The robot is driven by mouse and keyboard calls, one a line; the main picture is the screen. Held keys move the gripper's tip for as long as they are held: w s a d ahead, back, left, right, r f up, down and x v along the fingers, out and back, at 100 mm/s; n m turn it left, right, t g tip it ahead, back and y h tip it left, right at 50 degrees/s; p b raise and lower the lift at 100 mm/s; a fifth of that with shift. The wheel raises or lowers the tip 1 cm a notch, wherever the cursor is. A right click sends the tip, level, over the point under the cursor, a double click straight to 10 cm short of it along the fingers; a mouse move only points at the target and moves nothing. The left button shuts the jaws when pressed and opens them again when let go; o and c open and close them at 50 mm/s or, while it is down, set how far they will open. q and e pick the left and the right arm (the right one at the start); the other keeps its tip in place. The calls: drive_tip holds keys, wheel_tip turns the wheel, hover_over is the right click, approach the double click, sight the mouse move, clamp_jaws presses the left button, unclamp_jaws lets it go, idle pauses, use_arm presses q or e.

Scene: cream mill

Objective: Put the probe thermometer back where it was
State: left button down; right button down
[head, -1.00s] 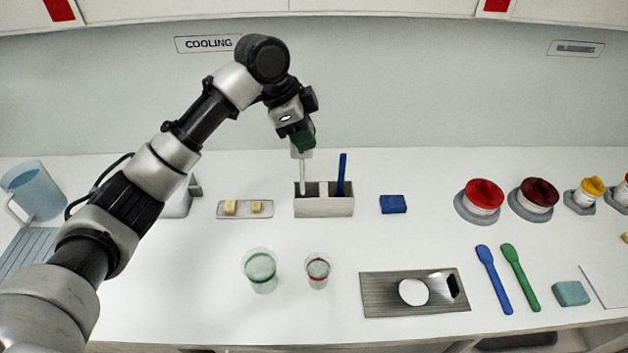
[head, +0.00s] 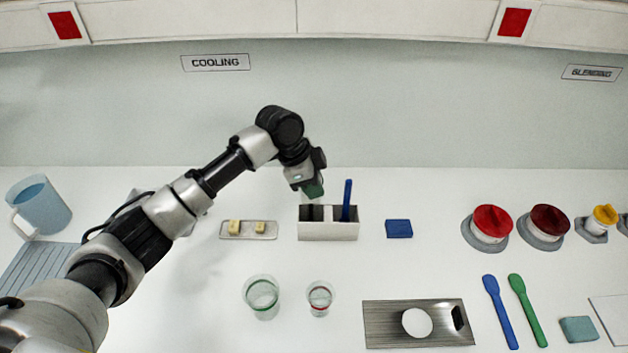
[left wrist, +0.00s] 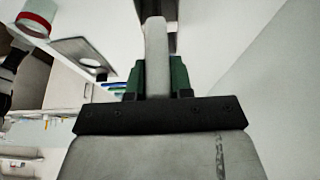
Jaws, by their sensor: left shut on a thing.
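My left gripper (head: 313,190) is just above the rear left of a grey-white holder box (head: 328,231). It is shut on the probe thermometer, whose pale handle (left wrist: 156,55) stands between the green fingertips in the left wrist view. In the head view the thermometer is mostly hidden by the gripper and the box. Its far end points at the box in the wrist view, but I cannot tell how deep it sits. A blue-handled tool (head: 347,198) stands in the right part of the box. My right gripper is out of view.
A small tray (head: 249,237) with yellow blocks lies left of the box, a blue block (head: 399,229) right. Two cups (head: 262,297) (head: 320,299) and a metal plate (head: 380,325) are in front. Blue and green spatulas (head: 501,312) (head: 527,310) lie right.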

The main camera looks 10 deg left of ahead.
use_arm(q)
drive_tip(key=c, duration=1)
unclamp_jaws()
drive_tip(key=shift+f, duration=0.1)
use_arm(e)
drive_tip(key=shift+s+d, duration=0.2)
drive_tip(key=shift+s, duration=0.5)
use_arm(q)
drive_tip(key=b+v, duration=0.2)
drive_tip(key=v, duration=1)
drive_tip(key=shift+b, duration=0.3)
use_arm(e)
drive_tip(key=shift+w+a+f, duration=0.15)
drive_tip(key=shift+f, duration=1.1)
use_arm(q)
drive_tip(key=shift+d, duration=0.1)
drive_tip(key=shift+s, duration=0.1)
